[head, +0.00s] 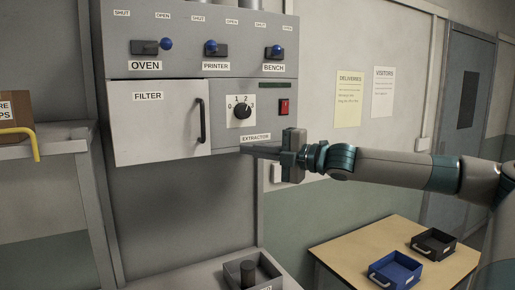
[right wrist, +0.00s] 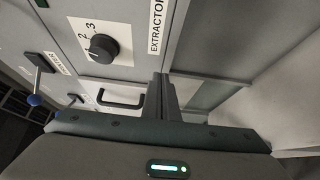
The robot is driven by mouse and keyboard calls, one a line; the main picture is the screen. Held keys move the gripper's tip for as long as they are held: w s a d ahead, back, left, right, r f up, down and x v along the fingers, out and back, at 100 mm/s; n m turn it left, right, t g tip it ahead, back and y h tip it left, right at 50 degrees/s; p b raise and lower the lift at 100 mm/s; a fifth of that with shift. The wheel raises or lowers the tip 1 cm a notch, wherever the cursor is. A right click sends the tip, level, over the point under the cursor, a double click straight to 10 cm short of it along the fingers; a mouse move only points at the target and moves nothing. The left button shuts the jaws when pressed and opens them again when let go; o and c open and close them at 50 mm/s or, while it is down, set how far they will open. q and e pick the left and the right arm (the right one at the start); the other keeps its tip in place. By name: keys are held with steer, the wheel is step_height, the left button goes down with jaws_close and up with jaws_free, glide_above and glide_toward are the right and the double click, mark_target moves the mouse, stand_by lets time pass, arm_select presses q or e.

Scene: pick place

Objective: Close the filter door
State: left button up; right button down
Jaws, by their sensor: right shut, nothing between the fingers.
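The filter door (head: 155,122) is the pale panel labelled FILTER at the lower left of the grey wall cabinet. Its black upright handle (head: 202,120) is near its right edge. The door looks flush or nearly flush; I cannot tell if a small gap remains. My right gripper (head: 248,150) is shut and empty, its fingers pointing left just below the EXTRACTOR label, right of the door and apart from the handle. In the right wrist view the shut fingers (right wrist: 162,80) point at the cabinet, and the handle (right wrist: 121,98) shows left of them. My left gripper is out of view.
The cabinet carries the extractor knob (head: 242,111), a red switch (head: 284,107) and blue-knobbed levers (head: 210,46) above. A grey tray (head: 272,262) is below. A wooden table (head: 345,252) with blue (head: 397,270) and black (head: 434,243) trays is at lower right. A shelf (head: 50,150) is left.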

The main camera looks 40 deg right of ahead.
steer(key=shift+d, duration=1.1)
